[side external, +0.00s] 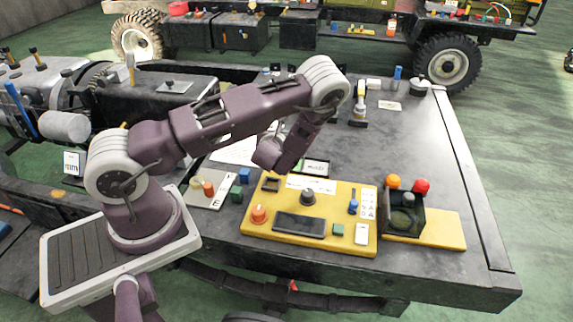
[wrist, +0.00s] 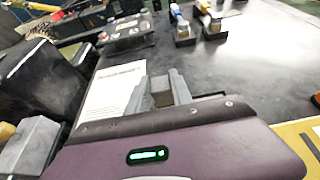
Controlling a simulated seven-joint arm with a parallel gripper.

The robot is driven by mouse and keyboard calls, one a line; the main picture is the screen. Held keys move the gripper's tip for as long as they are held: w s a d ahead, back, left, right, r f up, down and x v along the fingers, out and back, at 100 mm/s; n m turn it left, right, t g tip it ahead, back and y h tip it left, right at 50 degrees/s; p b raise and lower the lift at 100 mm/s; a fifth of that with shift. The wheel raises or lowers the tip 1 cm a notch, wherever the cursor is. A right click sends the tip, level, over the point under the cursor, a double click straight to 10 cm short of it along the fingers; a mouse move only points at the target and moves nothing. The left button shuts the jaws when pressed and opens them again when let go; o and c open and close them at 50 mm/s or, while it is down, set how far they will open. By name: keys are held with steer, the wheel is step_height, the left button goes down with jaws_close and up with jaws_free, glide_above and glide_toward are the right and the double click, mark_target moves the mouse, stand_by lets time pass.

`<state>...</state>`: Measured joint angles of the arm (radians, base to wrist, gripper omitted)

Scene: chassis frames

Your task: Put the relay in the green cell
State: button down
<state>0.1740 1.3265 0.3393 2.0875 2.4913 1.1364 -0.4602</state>
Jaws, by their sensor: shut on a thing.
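In the wrist view, my gripper (wrist: 160,92) is shut on a small dark block (wrist: 162,98), held between its two grey fingers. I cannot tell whether this block is the relay. In the side view, the fingers and the held block are hidden behind my wrist. A dark-edged flat piece with a white and green face (side external: 315,167) lies just right of my wrist, behind the yellow panel. I cannot make out a green cell for certain.
The yellow panel (side external: 262,236) carries knobs, a dark screen and a button. A dark open box (side external: 404,224) with orange and red balls stands to its right. A grey plate (side external: 216,203) with coloured pieces lies left. The table's right side (side external: 437,150) is clear.

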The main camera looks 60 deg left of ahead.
steer(key=shift+w+a+f, duration=0.3)
steer(key=shift+w+f, duration=0.15)
steer(key=shift+f, duration=0.1)
steer(key=shift+w+a+f, duration=0.25)
steer(key=shift+w+f, duration=0.2)
steer(key=shift+f, duration=0.1)
step_height(320, 180, down, 8)
steer(key=shift+r, duration=0.2)
steer(key=shift+f, duration=0.1)
steer(key=c, duration=1.1)
jaws_free()
